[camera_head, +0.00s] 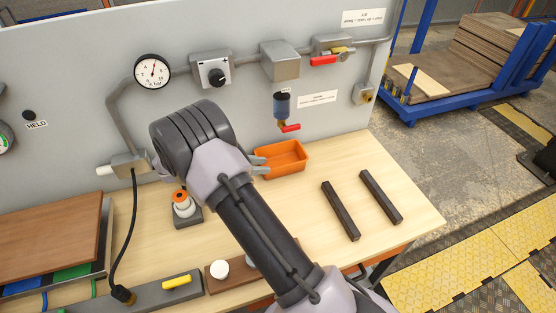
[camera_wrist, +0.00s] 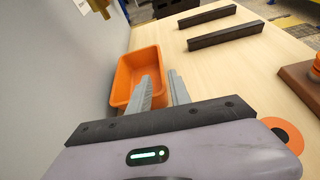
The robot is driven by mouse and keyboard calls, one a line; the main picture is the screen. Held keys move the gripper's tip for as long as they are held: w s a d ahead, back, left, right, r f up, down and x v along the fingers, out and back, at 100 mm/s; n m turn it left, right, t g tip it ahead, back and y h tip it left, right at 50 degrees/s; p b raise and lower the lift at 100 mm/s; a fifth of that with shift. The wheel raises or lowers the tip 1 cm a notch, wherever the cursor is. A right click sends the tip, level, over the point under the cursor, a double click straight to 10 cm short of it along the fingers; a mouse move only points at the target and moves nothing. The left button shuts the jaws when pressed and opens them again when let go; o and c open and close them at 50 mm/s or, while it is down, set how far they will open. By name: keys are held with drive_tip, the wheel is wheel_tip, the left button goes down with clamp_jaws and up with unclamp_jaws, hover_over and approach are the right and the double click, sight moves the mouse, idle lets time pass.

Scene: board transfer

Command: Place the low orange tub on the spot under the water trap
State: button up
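The low orange tub (camera_head: 290,166) stands on the bench against the grey panel, below the water trap (camera_head: 282,105). The trap has a dark blue bowl and a red lever. My gripper (camera_head: 259,160) is at the tub's left end in the head view. In the wrist view the tub (camera_wrist: 124,80) is upright and looks empty. My gripper's fingers (camera_wrist: 160,82) are apart, one over the tub's inside and one outside its near-right wall. A gap shows between them, and I cannot tell whether either touches the wall. My arm hides part of the bench.
Two dark bars (camera_head: 340,210) (camera_head: 381,197) lie right of the tub. An orange-topped device (camera_head: 182,204) stands to the left, and a brown block with a white knob (camera_head: 220,269) is at the front. Bare wood lies between tub and bars.

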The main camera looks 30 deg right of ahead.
drive_tip(key=s+a+r+m+t+y, duration=0.1)
drive_tip(key=s+a+r+m+y, duration=0.25)
drive_tip(key=s+r, duration=0.3)
drive_tip(key=s+a+r+m+y, duration=0.3)
drive_tip(key=s+r+m+y, duration=0.15)
drive_tip(key=r, duration=0.35)
drive_tip(key=s+a+r+m+t+y, duration=0.2)
drive_tip(key=s+a+m+t+y, duration=0.1)
drive_tip(key=s+a+m+t, duration=0.1)
drive_tip(key=s+a+r+m+t+y+b, duration=0.1)
drive_tip(key=s+a+r+m+t+y, duration=0.2)
drive_tip(key=s+a+m, duration=0.4)
drive_tip(key=s+a+y, duration=0.1)
drive_tip(key=s, duration=0.2)
drive_tip(key=shift+r+t, duration=0.25)
drive_tip(key=shift+t, duration=0.15)
